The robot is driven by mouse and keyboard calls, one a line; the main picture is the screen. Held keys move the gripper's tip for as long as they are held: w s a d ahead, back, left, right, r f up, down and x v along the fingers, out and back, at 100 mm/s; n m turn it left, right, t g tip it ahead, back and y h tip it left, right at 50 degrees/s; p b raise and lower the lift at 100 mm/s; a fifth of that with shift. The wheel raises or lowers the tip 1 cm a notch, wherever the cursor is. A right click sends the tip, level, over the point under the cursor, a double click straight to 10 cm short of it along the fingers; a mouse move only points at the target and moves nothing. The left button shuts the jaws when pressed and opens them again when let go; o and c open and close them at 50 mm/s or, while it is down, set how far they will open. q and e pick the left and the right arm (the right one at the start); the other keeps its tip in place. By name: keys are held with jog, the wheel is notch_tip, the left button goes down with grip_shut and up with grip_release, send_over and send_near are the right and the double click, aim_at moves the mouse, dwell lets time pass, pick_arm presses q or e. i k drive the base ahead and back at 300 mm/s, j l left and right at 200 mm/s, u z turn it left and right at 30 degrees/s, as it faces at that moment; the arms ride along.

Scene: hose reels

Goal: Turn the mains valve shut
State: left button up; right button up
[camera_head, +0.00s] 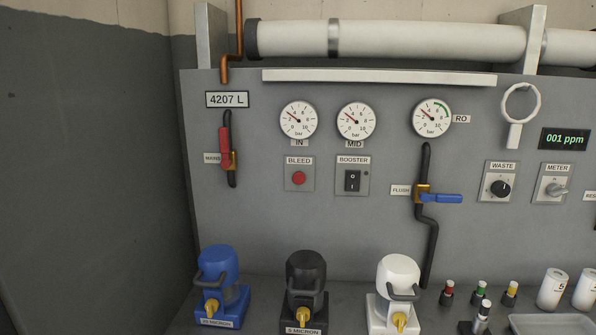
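The mains valve is at the left of the grey panel in the head view, beside a "MAINS" label (212,158). Its red lever handle (224,147) stands upright, in line with the black pipe (233,180). Its brass body (233,160) sits on that pipe, just right of the handle's lower part. Neither of my grippers shows in this view, and nothing touches the valve.
A blue flush valve lever (442,198) points right, across its pipe. Gauges, a red bleed button (299,178) and a booster switch (352,180) sit between. Blue (218,280), black (306,285) and white (399,285) filter housings stand below. The panel around the mains valve is clear.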

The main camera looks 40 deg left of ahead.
aim_at(225, 163)
jog(key=u, duration=1.55)
